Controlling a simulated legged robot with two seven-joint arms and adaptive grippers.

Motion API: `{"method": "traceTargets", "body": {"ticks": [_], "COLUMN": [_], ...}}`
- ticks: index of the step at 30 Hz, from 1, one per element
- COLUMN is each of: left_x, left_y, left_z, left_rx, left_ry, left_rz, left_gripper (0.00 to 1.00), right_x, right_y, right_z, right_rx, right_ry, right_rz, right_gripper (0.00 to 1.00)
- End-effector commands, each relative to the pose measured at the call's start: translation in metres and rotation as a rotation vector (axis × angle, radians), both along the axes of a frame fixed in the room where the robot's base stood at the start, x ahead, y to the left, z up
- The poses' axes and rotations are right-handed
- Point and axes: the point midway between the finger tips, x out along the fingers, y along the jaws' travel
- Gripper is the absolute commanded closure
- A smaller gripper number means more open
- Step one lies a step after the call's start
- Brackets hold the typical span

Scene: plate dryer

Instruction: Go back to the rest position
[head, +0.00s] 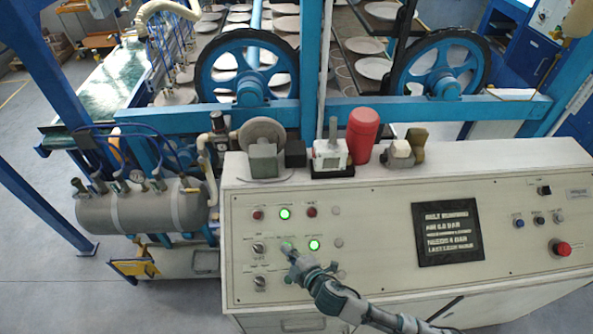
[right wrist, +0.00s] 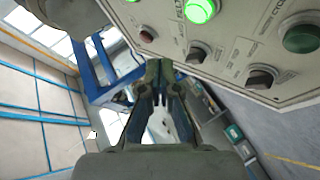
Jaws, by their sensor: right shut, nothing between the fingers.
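My right gripper (head: 290,250) is in front of the left part of the white control panel (head: 375,220), with its arm reaching in from the lower right. Its fingers are shut and empty. The right wrist view shows the closed fingertips (right wrist: 158,68) close to the panel's edge (right wrist: 160,50); I cannot tell if they touch it. Lit green lamps show on the panel, an upper one (head: 285,213) and a lower one (head: 314,245) just right of the gripper. My left gripper is not in view.
A black sign (head: 447,233) and a red button (head: 562,249) are on the panel's right side. A red cylinder (head: 362,135) stands on its top. A grey tank (head: 145,210) is to the left. Blue wheels (head: 249,85) and plate racks are behind. Floor at lower left is clear.

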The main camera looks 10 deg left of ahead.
Motion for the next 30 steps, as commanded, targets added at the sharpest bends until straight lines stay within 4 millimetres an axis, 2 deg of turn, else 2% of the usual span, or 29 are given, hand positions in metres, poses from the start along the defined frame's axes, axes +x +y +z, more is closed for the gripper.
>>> {"method": "traceTargets", "body": {"ticks": [7, 11, 14, 16, 18, 21, 24, 30], "left_x": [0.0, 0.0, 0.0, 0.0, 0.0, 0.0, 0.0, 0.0], "left_y": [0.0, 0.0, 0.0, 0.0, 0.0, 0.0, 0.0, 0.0], "left_z": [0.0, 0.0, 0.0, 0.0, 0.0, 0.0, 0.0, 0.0], "left_rx": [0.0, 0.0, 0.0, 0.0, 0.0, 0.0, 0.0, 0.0], "left_ry": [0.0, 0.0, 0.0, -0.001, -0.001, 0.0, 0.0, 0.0], "left_rz": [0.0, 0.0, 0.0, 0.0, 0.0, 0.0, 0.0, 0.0], "left_gripper": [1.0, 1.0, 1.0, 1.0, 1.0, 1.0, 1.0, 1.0], "right_x": [-0.003, -0.012, -0.024, -0.04, -0.06, -0.091, -0.121, -0.178], "right_y": [-0.003, -0.025, -0.067, -0.105, -0.143, -0.188, -0.221, -0.272], "right_z": [0.001, -0.002, -0.017, -0.035, -0.054, -0.078, -0.095, -0.116], "right_rx": [0.035, 0.148, 0.256, 0.318, 0.359, 0.39, 0.402, 0.402], "right_ry": [0.044, 0.211, 0.413, 0.56, 0.688, 0.828, 0.926, 1.066], "right_rz": [-0.04, -0.2, -0.407, -0.569, -0.721, -0.9, -1.036, -1.252], "right_gripper": [1.0, 1.0, 1.0, 1.0, 1.0, 1.0, 1.0, 1.0]}}
